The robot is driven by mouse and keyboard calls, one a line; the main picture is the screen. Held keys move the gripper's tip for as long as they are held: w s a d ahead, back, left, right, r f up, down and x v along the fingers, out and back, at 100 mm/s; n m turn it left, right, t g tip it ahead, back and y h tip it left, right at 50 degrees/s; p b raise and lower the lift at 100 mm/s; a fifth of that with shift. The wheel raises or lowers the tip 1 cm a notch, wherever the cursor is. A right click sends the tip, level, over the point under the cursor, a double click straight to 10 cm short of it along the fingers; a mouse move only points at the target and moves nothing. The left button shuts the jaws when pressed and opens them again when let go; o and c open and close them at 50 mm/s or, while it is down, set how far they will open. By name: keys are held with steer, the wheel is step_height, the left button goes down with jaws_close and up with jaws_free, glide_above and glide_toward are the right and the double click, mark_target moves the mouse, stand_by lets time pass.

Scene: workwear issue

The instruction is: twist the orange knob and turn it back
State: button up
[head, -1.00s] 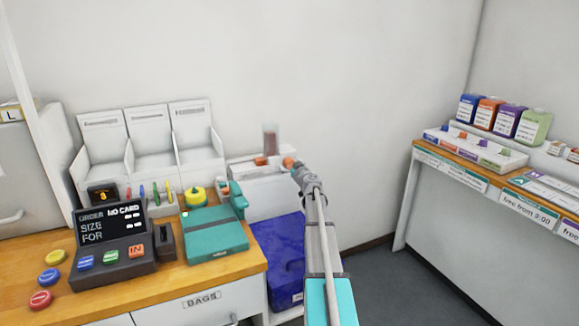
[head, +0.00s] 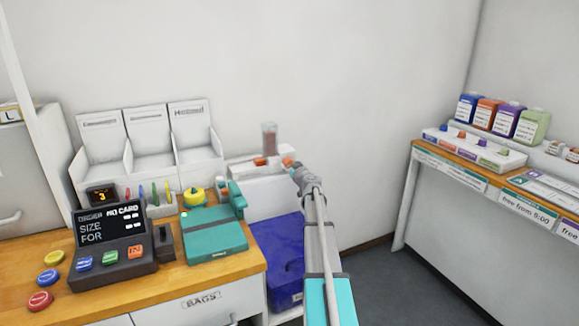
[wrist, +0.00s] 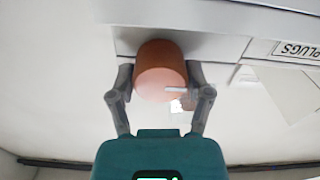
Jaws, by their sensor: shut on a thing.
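The orange knob (wrist: 160,70) is a round drum with a pale pointer mark on its face, seen close up in the wrist view. It sits on the front of a white dispenser (wrist: 215,18). My gripper (wrist: 160,84) has one finger on each side of the knob and is shut on it. The pointer mark lies sideways, pointing to the right in the wrist view. In the head view my gripper (head: 294,168) is at the dispenser's right end, and the knob (head: 288,162) shows only as a small orange patch beside it.
A clear tube with brown contents (head: 269,137) stands on the dispenser. A blue bin (head: 275,255) is below. The wooden counter (head: 200,278) at left holds a till (head: 110,245) and a teal box (head: 214,235). A "PLUGS" label (wrist: 297,50) is beside the knob.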

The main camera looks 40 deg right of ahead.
steer(key=m, duration=0.4)
steer(key=shift+m, duration=0.3)
steer(key=m, duration=0.4)
steer(key=shift+m, duration=0.3)
steer(key=m, duration=0.4)
steer(key=shift+m, duration=2.2)
steer(key=o, duration=1.1)
steer(key=shift+o, duration=0.2)
